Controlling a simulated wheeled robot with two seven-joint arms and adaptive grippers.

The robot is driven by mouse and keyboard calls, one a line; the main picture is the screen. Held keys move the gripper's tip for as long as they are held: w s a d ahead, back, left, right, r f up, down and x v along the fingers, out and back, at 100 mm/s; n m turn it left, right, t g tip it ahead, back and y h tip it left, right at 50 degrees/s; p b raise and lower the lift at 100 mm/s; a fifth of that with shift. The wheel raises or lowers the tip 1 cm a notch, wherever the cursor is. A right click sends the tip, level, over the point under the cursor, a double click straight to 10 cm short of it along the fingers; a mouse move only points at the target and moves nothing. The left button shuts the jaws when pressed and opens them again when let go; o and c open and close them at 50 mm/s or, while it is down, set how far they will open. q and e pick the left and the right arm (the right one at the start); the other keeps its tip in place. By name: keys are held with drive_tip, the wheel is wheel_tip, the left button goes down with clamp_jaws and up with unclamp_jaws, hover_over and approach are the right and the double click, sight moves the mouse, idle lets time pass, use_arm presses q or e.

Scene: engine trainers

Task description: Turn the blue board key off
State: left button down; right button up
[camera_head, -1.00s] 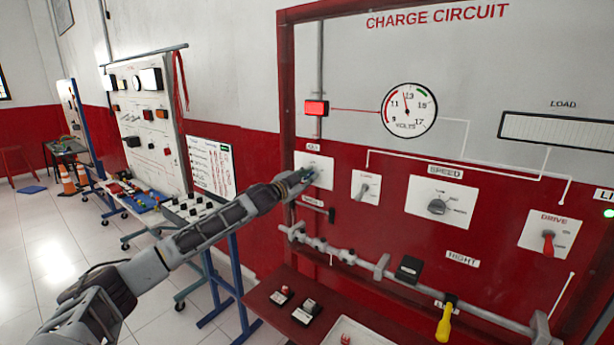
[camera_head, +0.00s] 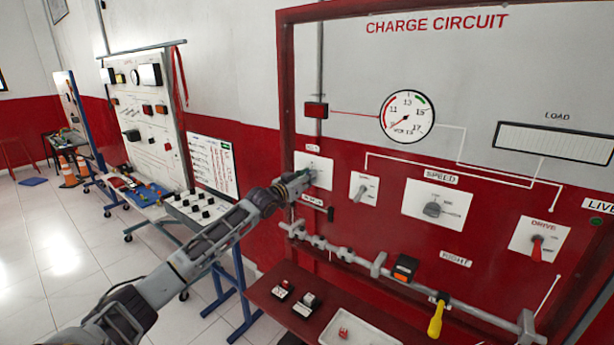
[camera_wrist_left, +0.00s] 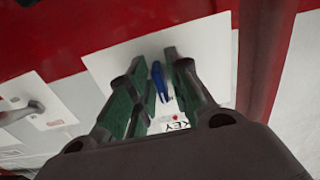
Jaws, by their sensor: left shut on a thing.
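The blue key (camera_wrist_left: 159,82) stands in its white KEY plate (camera_wrist_left: 100,55) in the left wrist view, between the fingers of my left gripper (camera_wrist_left: 156,85). The left gripper is shut on the key. In the head view my left gripper (camera_head: 302,180) reaches the plate (camera_head: 318,166) on the left of the red and white charge circuit board (camera_head: 452,80), and hides most of the key. The lamp (camera_head: 316,110) above is dark red and unlit. The needle of the volts gauge (camera_head: 407,117) points to the low left end. My right gripper is not in view.
To the right are a small lever switch (camera_head: 362,188), the speed knob (camera_head: 433,209) and the red drive lever (camera_head: 537,246). A grey rail (camera_head: 345,255) with a yellow handle (camera_head: 436,316) runs below. A red shelf (camera_head: 262,292) holds small blocks and a white tray (camera_head: 330,334).

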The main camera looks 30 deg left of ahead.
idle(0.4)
use_arm(q)
drive_tip(key=c, duration=1.6)
unclamp_jaws()
drive_tip(key=shift+s, duration=0.1)
drive_tip(key=shift+s, duration=0.1)
drive_tip(key=s+a, duration=0.1)
drive_tip(key=s, duration=1)
drive_tip(key=shift+s, duration=0.2)
drive_tip(key=shift+m, duration=0.3)
